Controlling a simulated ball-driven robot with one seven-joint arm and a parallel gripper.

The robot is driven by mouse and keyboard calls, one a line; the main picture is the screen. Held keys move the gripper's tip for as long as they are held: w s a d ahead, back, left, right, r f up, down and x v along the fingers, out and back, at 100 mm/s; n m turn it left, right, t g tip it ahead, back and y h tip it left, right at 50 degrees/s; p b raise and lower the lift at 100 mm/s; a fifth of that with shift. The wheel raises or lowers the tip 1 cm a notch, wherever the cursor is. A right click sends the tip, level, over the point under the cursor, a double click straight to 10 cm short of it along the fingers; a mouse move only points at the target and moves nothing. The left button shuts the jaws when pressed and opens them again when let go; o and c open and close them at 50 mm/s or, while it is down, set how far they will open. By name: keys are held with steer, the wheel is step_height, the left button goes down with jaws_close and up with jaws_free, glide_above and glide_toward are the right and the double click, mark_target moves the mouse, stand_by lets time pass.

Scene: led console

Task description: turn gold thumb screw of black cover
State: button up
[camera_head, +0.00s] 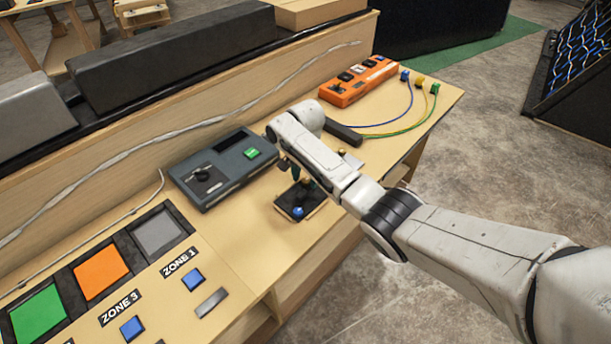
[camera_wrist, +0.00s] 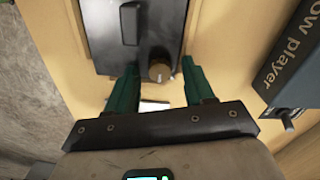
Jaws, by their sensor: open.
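The black cover (camera_wrist: 105,40) lies on the wooden desk at the top of the wrist view, with a dark raised handle (camera_wrist: 130,24) on it. The gold thumb screw (camera_wrist: 158,70) sits near the cover's edge closest to me. My gripper (camera_wrist: 159,72) is open, its two green fingers pointing at that edge. The screw appears between the fingertips, with space on both sides; I cannot tell whether they are at its height. My arm partly hides this area.
A dark grey player box (camera_head: 222,168) with a green button stands left of the cover; it also shows at the right of the wrist view (camera_wrist: 292,62). An orange box (camera_head: 357,82) with coloured cables stands farther back. Zone buttons line the front left desk.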

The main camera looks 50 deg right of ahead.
jaws_close()
stand_by(0.3)
